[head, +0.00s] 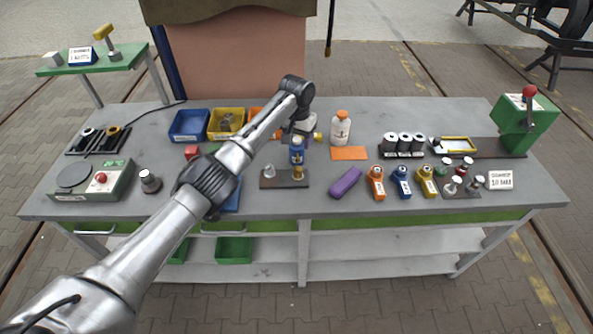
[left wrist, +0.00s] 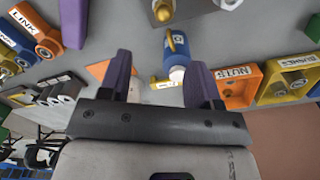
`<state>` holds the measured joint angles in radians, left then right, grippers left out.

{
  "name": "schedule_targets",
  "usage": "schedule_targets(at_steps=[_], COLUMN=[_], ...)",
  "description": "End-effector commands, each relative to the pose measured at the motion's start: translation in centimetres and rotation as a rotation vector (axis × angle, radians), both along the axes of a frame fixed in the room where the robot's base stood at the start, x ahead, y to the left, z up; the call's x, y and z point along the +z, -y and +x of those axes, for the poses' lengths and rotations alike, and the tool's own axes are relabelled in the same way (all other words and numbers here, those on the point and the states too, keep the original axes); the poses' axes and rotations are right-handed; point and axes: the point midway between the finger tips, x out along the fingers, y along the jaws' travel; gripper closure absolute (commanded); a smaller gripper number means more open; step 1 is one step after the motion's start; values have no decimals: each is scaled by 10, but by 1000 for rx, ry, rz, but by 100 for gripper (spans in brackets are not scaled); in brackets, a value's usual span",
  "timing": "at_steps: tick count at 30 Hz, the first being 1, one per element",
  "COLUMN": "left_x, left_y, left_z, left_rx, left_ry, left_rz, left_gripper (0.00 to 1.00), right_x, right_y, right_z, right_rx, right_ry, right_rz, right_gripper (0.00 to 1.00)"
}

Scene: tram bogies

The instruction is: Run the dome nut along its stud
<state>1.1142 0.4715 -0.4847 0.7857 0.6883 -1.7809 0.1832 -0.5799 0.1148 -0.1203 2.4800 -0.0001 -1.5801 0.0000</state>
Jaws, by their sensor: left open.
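A small dark plate (head: 284,183) lies at the middle of the bench near its front edge. It carries a brass-coloured dome-shaped piece (head: 298,173) on its right and a silver piece (head: 269,171) on its left. The brass piece (left wrist: 163,11) also shows at the top of the left wrist view, partly cut off; its stud is not clear. My left gripper (head: 301,127) is above the bench behind the plate. In the left wrist view its purple fingers (left wrist: 160,63) are apart and empty. My right gripper is not in view.
Blue (head: 188,137) and yellow bins stand behind left. A purple block (head: 345,182) and several labelled links lie to the right.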

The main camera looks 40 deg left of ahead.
Motion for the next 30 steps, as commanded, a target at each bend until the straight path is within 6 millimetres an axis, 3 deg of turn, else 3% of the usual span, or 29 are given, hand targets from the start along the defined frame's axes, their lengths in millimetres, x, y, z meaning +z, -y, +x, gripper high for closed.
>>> schedule_targets(at_steps=[9,15,25,30], left_x=[0,0,-4,-24], left_y=[-5,-5,-5,-5], left_z=[-2,-2,-2,-2], left_rx=[800,1173,1425,1435], left_ry=[-21,-28,-31,-34], left_rz=[26,22,20,21], left_gripper=[43,43,43,43], right_x=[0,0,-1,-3], right_y=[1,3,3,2], right_z=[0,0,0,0], right_rx=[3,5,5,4], right_ry=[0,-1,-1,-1], right_rz=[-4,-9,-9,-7], right_gripper=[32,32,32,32])
